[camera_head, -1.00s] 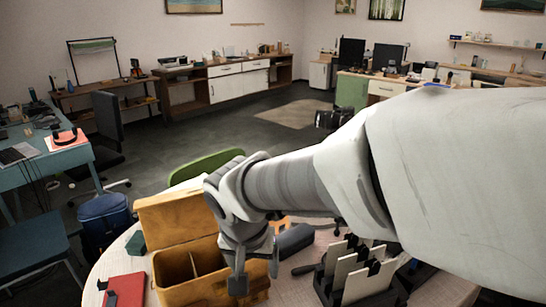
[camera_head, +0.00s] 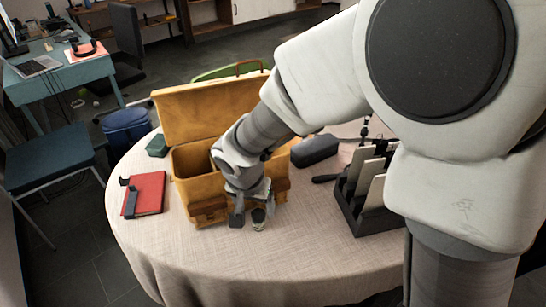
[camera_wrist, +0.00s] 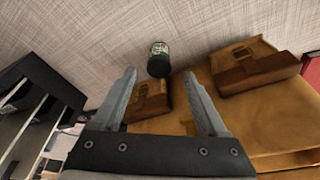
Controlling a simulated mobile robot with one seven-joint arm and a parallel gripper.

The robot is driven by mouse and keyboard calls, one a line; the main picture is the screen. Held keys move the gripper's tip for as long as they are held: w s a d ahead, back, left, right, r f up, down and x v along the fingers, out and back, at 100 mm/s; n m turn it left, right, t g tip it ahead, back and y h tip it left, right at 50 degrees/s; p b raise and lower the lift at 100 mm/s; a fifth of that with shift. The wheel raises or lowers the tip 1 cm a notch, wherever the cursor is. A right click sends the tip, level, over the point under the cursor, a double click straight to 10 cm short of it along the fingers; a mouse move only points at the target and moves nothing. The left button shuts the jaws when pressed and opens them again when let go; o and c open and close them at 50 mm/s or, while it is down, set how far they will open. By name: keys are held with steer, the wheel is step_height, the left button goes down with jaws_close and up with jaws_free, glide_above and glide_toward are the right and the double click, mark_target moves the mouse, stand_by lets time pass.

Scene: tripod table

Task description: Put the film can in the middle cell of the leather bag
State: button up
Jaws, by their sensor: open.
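The leather bag (camera_head: 212,108) is tan, with its lid raised, on the round table. Open cells show inside, partly hidden behind my arm. In the wrist view its tan side (camera_wrist: 270,125) and buckled straps fill the right. The film can (camera_wrist: 158,58) is a small dark green cylinder with a label, on the tablecloth just outside the bag's front. My gripper (camera_wrist: 160,76) is open, its fingers pointing towards the can with nothing held between them. In the head view my gripper (camera_head: 248,218) is low at the bag's front right; the can is hard to make out there.
A dark rack with upright pale cards (camera_head: 365,190) stands right of the bag. A dark grey case (camera_head: 314,150) lies behind it. A red notebook (camera_head: 150,192) and a small green box (camera_head: 157,146) lie left. The front tablecloth (camera_head: 270,262) is clear.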

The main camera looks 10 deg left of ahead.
mark_target(258, 215)
steer(key=b+x, duration=0.1)
steer(key=x, duration=0.5)
steer(key=shift+s+b, duration=0.15)
steer(key=shift+b, duration=0.25)
steer(key=shift+r, duration=0.1)
jaws_close()
